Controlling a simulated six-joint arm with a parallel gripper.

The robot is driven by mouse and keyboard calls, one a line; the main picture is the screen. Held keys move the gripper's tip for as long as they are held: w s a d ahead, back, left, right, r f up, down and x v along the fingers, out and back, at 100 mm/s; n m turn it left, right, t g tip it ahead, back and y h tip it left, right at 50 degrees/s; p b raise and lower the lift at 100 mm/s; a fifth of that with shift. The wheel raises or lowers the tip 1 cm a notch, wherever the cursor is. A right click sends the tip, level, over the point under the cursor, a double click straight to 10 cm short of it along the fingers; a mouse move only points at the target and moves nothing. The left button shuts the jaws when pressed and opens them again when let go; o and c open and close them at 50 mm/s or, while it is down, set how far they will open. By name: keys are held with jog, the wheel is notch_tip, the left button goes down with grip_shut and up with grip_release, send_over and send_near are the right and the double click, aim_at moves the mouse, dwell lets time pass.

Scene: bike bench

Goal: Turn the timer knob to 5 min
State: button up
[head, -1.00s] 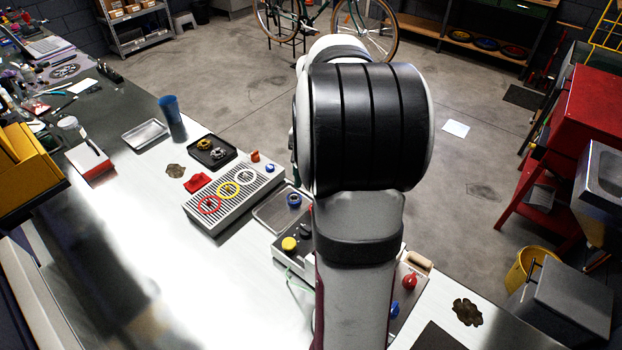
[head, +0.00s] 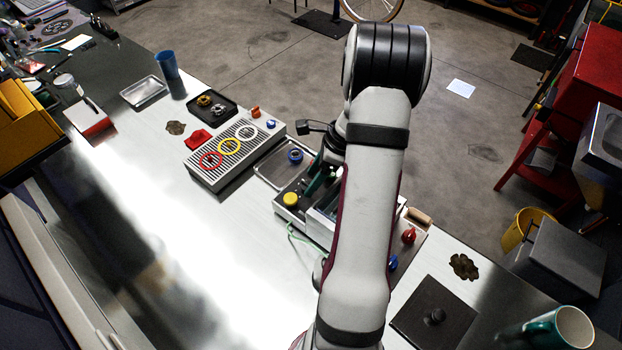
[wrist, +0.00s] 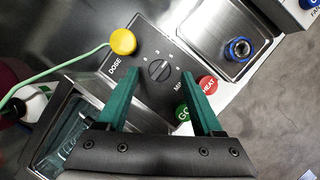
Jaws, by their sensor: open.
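The timer knob (wrist: 159,70) is a round black dial with a slot-like bar, on a dark panel with tick marks and "MIN" lettering in the wrist view. Its exact setting is too small to read. My gripper (wrist: 160,77) is open and empty, its two green fingers on either side of the knob in the picture. I cannot tell how far the fingertips are above the panel. In the head view my gripper (head: 318,182) is over the device, and the knob is hidden there by my gripper and arm.
Beside the knob are a yellow DOSE button (wrist: 123,41), a red HEAT button (wrist: 208,85) and a green GO button (wrist: 183,112). A metal tray (wrist: 222,30) holds a blue ring. A liquid bath (wrist: 68,135) is at lower left. A grille with coloured rings (head: 235,154) stands left.

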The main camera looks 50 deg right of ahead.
jog(key=shift+w+a+f, duration=0.2)
jog(key=shift+f, duration=0.45)
grip_shut()
